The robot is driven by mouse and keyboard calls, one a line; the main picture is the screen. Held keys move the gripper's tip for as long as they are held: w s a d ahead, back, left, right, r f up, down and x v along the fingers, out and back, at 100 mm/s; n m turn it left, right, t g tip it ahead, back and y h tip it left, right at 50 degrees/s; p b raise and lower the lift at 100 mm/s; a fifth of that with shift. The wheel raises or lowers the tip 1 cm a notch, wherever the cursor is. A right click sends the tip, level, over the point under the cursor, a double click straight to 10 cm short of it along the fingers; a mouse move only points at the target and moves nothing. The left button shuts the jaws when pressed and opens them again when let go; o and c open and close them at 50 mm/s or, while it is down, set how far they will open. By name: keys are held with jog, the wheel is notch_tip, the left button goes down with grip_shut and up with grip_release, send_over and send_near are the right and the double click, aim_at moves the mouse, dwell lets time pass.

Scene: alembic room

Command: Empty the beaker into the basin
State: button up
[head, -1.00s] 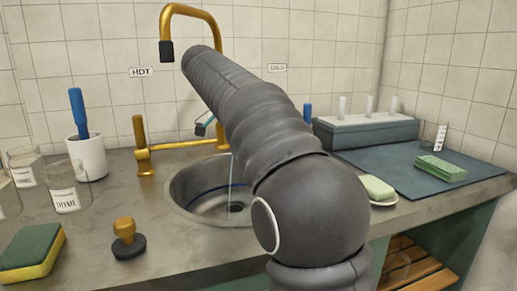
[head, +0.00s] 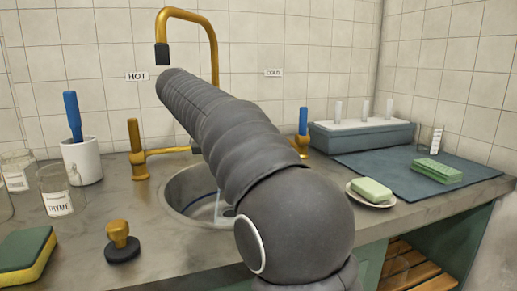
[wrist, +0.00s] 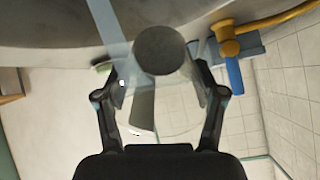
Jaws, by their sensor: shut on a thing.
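The basin (head: 180,188) is a round metal sink set in the grey counter, partly hidden by my arm. A thin, clear stream (head: 217,208) falls into it; the stream's upper end is hidden behind my arm. A pale, see-through strip also crosses the upper left of the wrist view (wrist: 106,28). My gripper (wrist: 162,92) is shut on the clear glass beaker (wrist: 143,108), which sits between the two fingers. The beaker looks tilted, but its exact angle and the level inside cannot be told. In the head view my arm hides both gripper and beaker.
A gold faucet (head: 213,50) arches behind the basin, with a gold left handle (head: 135,140) and a blue right handle (head: 303,120). Jars (head: 60,190), a sponge (head: 24,255) and a stopper (head: 121,240) stand left. A soap dish (head: 370,199) sits right.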

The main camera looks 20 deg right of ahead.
jog(key=shift+f+h+b, duration=0.3)
jog(key=shift+h+b, duration=0.5)
jog(key=shift+b, duration=0.15)
jog(key=shift+r+h+b, duration=0.1)
jog(key=shift+h+b, duration=0.5)
jog(key=shift+h, duration=0.1)
jog(key=shift+r+h, duration=0.2)
jog(key=shift+h, duration=0.1)
jog(key=shift+f+b, duration=0.25)
jog(key=shift+b, duration=0.25)
jog(key=shift+a+f+h+b, duration=0.1)
jog(key=shift+f+h+b, duration=0.25)
jog(key=shift+h+b, duration=1.15)
jog(key=shift+b, duration=0.25)
jog(key=shift+r, duration=0.25)
